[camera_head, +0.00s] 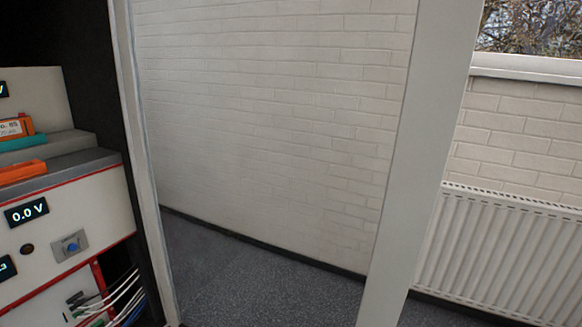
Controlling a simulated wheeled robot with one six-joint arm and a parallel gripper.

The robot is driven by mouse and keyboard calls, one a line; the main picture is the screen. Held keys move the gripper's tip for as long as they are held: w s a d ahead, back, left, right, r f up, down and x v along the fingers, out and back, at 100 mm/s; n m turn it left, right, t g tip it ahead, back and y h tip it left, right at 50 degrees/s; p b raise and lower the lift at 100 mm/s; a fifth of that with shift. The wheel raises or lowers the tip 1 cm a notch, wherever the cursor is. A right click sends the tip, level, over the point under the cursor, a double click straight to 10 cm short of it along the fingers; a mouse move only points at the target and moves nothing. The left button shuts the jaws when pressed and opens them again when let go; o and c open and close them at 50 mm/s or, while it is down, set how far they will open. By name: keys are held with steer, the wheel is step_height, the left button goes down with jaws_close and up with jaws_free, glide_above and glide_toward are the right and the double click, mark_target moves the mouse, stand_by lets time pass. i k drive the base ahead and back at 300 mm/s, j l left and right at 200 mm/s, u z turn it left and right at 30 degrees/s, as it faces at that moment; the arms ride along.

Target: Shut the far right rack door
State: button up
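The rack (75,200) fills the left side, its front open and its inside dark. A rack door stands open to the right of it; its pale upright frame bar (415,150) runs from top to bottom of the view. The span between this bar and the rack's light front post (140,170) looks like a clear pane, with the wall and floor showing through it. The door's top, bottom and any handle are out of view. My gripper is not visible, so its state and its distance from the door do not show.
White cycler units with a "0.0 V" display (27,212), orange and teal parts and loose cables (115,300) sit in the rack. Behind the door are a white brick wall (270,110) and grey speckled floor (250,280). A radiator (500,255) stands at right under a window (530,25).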

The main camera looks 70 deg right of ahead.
mark_target(446, 34)
steer(key=k+l+u, duration=0.2)
steer(key=k+l, duration=0.95)
steer(key=l+u, duration=0.15)
steer(key=l, duration=2.2)
steer(key=k+u, duration=0.1)
steer(key=k, duration=0.55)
